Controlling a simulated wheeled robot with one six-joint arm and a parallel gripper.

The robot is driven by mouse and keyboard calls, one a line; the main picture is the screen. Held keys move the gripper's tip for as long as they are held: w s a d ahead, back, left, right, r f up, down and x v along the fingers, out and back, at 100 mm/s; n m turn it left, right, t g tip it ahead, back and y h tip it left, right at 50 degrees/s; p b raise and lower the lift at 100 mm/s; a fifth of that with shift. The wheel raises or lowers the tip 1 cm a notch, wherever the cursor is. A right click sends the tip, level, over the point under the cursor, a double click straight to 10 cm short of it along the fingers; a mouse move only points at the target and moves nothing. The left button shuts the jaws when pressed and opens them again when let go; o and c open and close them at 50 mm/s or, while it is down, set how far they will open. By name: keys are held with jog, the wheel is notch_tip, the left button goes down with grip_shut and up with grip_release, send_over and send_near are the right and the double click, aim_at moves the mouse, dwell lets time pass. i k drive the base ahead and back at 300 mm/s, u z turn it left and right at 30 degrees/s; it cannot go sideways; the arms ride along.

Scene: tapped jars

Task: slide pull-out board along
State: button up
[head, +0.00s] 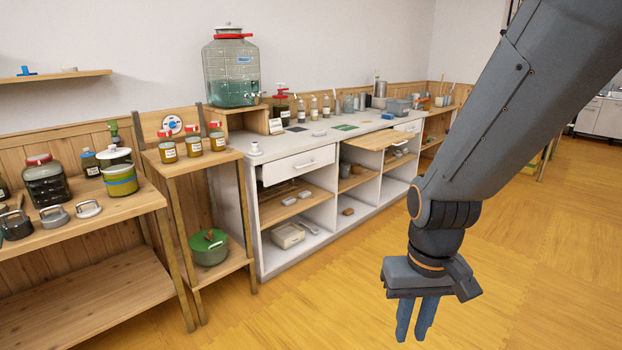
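The pull-out board (380,140) is a flat light-wood panel under the white counter's top. It sticks out from the counter's front, over the open shelves. My gripper (415,322) hangs in the right foreground with its two blue fingers pointing down over the floor. It is apart from the board, lower in the picture and nearer to the camera. The fingers are close together with a narrow gap visible, and nothing shows between them. Whether that counts as open or shut is unclear.
A white drawer (297,165) is left of the board. A large glass jar with a tap (231,70) stands above the counter's left end. Wooden stands with jars (193,143) are further left. The yellow wood floor (330,300) before the counter is clear.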

aim_at(380, 139)
jog(key=u, duration=0.35)
jog(key=i, duration=1.7)
jog(key=z, duration=0.4)
jog(key=i, duration=1.2)
jog(key=z, duration=1.05)
jog(key=i, duration=0.7)
jog(key=z, duration=0.45)
